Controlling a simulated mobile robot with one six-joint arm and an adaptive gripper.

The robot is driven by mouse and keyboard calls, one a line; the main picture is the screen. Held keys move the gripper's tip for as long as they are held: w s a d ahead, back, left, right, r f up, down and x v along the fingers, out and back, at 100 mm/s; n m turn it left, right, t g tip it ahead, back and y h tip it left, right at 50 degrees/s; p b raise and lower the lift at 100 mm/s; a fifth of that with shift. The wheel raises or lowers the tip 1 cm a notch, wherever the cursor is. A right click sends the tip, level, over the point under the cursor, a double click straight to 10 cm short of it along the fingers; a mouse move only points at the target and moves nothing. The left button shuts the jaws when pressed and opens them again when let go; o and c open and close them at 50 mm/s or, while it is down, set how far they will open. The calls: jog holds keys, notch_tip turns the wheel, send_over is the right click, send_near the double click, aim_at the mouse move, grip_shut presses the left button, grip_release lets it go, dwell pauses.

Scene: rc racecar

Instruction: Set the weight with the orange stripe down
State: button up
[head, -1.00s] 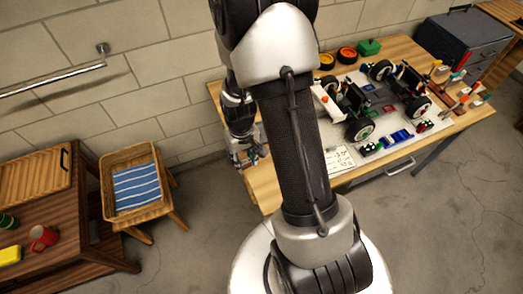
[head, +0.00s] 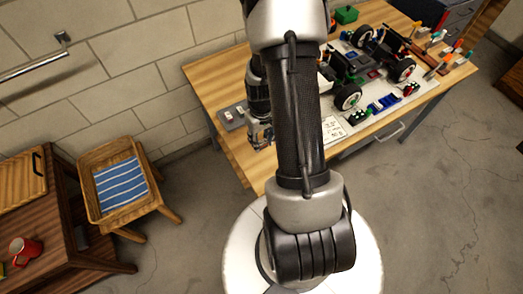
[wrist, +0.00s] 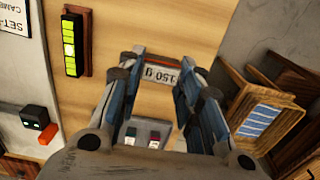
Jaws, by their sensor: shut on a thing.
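My gripper (wrist: 162,66) is shut on a small grey block, the weight (wrist: 160,76), whose pale label reads 150 g. In the head view my gripper (head: 261,138) hangs near the left end of the wooden workbench (head: 212,72), and the weight cannot be made out there. I cannot tell the gap between the weight and the bench top.
A grey tray (head: 229,119) with small blocks lies at the bench's left end. A white mat with a car chassis (head: 370,65) covers the bench middle. A wicker stool (head: 110,170) with a striped cloth stands left of the bench. Bare wood surrounds the tray.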

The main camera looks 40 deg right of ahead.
aim_at(261, 141)
jog(key=shift+f+b, duration=0.9)
jog(key=shift+f, duration=2.05)
jog(key=shift+f, duration=0.1)
jog(key=o, duration=1.1)
jog(key=shift+o, duration=0.2)
notch_tip(261, 141, up, 13)
jog(key=p, duration=0.4)
jog(key=shift+w+f+p, duration=0.1)
jog(key=shift+f+p, duration=0.1)
jog(key=shift+p, duration=0.1)
jog(key=w+a+r+n+t, duration=0.1)
jog(key=a+r, duration=0.4)
jog(key=r, duration=0.3)
jog(key=a+r+t, duration=0.1)
jog(key=a+r, duration=0.3)
jog(key=r, duration=0.4)
jog(key=s+a+r+n+t, duration=0.1)
jog(key=s+a+r+t, duration=0.1)
jog(key=s+a+r, duration=0.9)
jog(key=shift+r+n+t, duration=0.3)
jog(key=shift+r, duration=0.35)
